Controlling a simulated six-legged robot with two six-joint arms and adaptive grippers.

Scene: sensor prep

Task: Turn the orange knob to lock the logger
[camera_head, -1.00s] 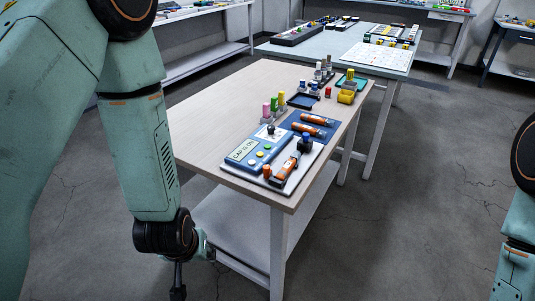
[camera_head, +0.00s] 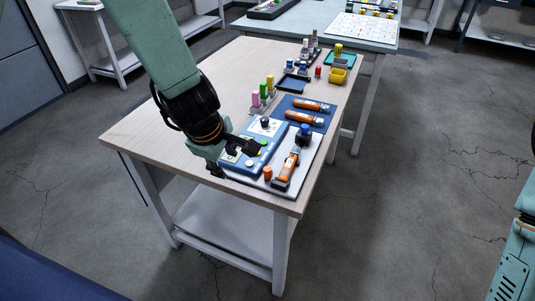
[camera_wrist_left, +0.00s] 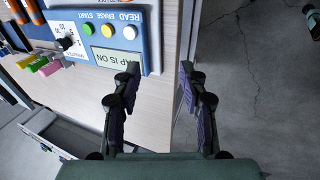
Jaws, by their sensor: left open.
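A blue box (camera_head: 272,142) with a dial and coloured buttons lies left of the device. It also shows in the left wrist view (camera_wrist_left: 152,40), with a display reading "CAP IS ON". My left gripper (camera_head: 236,160) is open and empty over the near left end of the box, left of the knob.
Orange cylinders (camera_head: 308,111) lie on a blue mat behind the tray. The left of the tabletop (camera_head: 150,125) is clear.

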